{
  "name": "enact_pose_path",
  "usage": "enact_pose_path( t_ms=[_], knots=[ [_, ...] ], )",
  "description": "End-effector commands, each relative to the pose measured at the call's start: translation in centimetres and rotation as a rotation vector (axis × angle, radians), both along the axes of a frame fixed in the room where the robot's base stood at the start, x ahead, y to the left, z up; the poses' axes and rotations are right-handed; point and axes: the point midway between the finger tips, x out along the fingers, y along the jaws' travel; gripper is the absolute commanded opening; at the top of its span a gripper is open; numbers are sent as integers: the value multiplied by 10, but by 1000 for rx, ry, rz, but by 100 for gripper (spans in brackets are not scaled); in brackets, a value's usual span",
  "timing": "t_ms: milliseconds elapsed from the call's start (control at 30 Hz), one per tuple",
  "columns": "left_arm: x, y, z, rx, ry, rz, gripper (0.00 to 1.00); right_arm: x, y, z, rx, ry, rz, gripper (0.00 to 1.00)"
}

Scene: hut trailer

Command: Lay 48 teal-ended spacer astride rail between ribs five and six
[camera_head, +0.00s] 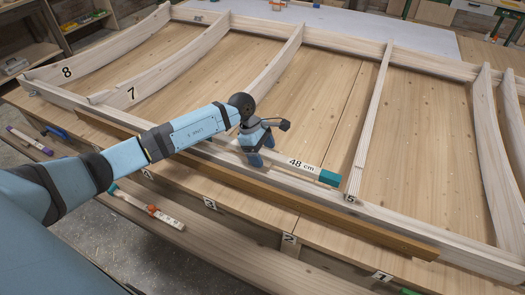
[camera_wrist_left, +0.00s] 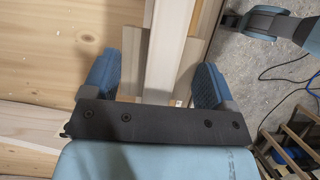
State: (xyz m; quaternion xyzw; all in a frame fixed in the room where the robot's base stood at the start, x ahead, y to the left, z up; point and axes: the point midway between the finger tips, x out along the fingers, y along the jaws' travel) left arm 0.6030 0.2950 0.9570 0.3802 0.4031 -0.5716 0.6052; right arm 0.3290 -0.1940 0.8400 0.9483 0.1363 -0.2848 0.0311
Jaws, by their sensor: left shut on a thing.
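The 48 cm spacer (camera_head: 300,164), a pale bar with a teal end (camera_head: 329,177), is at the near rail (camera_head: 300,188) between ribs five and six. Its teal end points toward rib five (camera_head: 367,130), close beside it. My left gripper (camera_head: 256,157) is shut on the spacer left of its label; the gripper hides the other end. Rib six (camera_head: 277,62) rises behind the gripper, its number hidden. In the left wrist view my fingers (camera_wrist_left: 157,82) straddle a pale wooden strip (camera_wrist_left: 168,45). I cannot tell whether the spacer touches the rail. My right gripper is not in view.
Ribs seven (camera_head: 150,80) and eight (camera_head: 105,50) stand to the left. A teal-ended bar (camera_head: 165,217) with an orange piece lies on the front ledge, and a purple-ended bar (camera_head: 30,140) lies farther left. Numbered tags line the bench front. The panel right of rib five is clear.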

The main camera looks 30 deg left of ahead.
Motion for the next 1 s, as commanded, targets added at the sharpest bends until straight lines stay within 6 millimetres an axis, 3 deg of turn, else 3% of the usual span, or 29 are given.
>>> enact_pose_path(
  t_ms=[600, 1000],
  knots=[
    [0, 0, -24, 0, 0, 0, 37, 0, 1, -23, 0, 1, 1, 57],
    [0, 0, -25, 0, 0, 0, 37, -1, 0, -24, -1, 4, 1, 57]
  ],
)
